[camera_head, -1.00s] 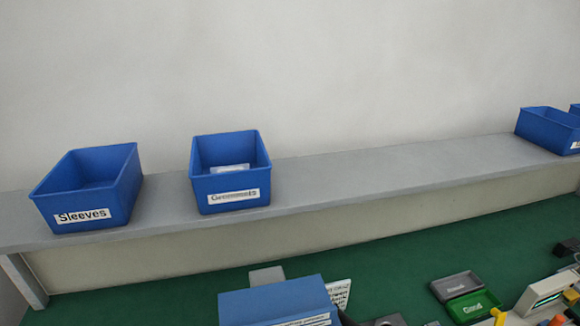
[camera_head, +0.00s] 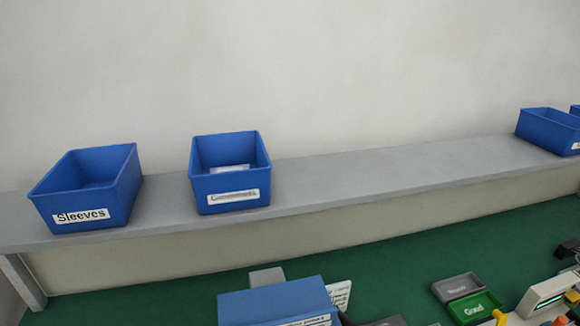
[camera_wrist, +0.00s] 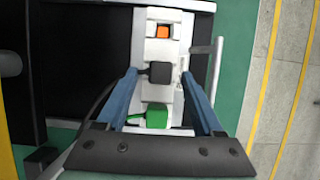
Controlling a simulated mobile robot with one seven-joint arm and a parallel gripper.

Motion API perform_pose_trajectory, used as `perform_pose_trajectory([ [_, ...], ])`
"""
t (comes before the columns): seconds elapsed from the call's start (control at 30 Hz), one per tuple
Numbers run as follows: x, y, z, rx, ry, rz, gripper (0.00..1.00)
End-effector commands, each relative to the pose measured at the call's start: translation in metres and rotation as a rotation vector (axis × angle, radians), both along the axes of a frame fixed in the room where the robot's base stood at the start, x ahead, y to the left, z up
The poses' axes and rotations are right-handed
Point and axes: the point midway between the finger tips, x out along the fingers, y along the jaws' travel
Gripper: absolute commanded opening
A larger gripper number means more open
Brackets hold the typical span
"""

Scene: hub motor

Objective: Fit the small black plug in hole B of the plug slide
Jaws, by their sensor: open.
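In the wrist view a white block, which looks like the plug slide (camera_wrist: 157,20), lies lengthwise below my gripper (camera_wrist: 160,74). An orange square sits in its far end (camera_wrist: 163,31) and a green piece (camera_wrist: 156,117) at its near end. A small black block, apparently the black plug (camera_wrist: 161,72), shows in the middle between my two blue fingers. A dark cable or strip runs from its left side. The fingers are open, with a gap on either side of the black block. I cannot tell its height or whether it is seated. No hole letters are readable.
In the head view blue bins, one labelled Sleeves (camera_head: 84,215), stand on a grey shelf (camera_head: 370,185). Below, a blue box (camera_head: 275,303), a grey tray (camera_head: 458,286) and a green tray (camera_head: 473,308) rest on the green bench. A metal bar (camera_wrist: 217,65) stands right of the slide.

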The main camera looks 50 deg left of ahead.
Motion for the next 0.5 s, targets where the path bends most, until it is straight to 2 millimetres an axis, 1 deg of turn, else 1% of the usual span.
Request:
perform_pose_trajectory([
  [0.17, -0.001, 0.0, 0.002, 0.0, 0.0, 0.0, 0.69],
  [0.27, -0.003, 0.002, 0.009, 0.002, -0.001, 0.001, 0.69],
  [0.37, -0.008, 0.004, 0.022, 0.003, -0.002, 0.002, 0.69],
  [0.5, -0.019, 0.009, 0.051, 0.004, -0.003, 0.002, 0.69],
])
